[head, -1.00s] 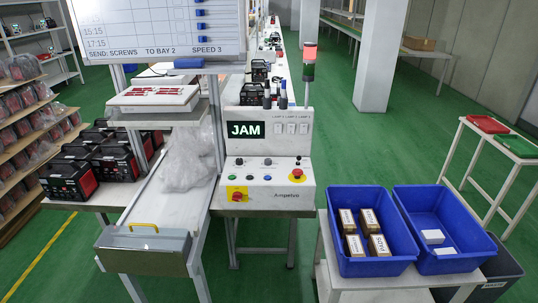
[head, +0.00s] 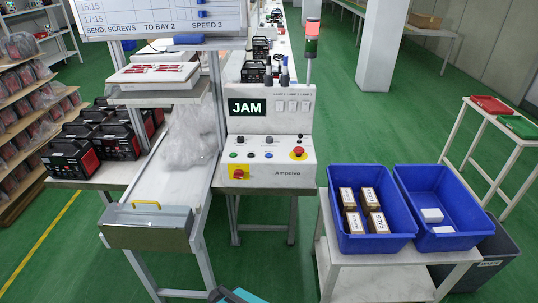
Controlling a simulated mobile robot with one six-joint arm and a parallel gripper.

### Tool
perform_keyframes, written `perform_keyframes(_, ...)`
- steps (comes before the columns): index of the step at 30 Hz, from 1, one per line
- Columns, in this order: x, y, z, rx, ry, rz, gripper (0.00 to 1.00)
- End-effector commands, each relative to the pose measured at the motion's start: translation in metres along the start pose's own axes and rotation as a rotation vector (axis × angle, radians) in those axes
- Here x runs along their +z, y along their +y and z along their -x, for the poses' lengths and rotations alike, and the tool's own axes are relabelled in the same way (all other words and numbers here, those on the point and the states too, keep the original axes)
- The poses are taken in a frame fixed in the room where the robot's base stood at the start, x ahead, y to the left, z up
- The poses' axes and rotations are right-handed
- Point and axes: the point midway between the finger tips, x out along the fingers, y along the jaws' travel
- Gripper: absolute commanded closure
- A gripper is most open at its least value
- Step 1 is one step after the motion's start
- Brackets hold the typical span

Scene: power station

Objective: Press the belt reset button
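A white control panel (head: 265,178) marked "Ampelvo" stands at the end of the belt line, with a lit "JAM" display (head: 247,107) above its controls. The sloped face holds a green button (head: 233,154), a blue button (head: 269,155), a dark button between them, and several small knobs above. A red switch (head: 239,173) on a yellow plate is on the front. Button labels are too small to read, so I cannot tell which is belt reset. My gripper's fingers are not visible; only a dark and teal piece shows at the bottom edge.
A stack light (head: 312,38) glows red above the panel. A chute (head: 165,185) with crumpled clear plastic (head: 188,135) is at left, ending in a grey-green box (head: 147,228). Blue bins (head: 373,243) stand on a white table (head: 380,280) at right. Green floor is open in front.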

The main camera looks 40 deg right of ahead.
Motion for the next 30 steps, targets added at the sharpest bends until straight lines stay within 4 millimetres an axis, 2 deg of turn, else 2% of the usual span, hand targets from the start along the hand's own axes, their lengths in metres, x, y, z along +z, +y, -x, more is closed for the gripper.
perform_keyframes(3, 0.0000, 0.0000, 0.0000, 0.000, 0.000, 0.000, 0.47)
perform_keyframes(12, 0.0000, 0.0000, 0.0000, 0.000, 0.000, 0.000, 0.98)
perform_keyframes(13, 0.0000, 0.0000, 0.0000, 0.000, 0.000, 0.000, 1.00)
perform_keyframes(30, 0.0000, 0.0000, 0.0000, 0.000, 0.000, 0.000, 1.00)
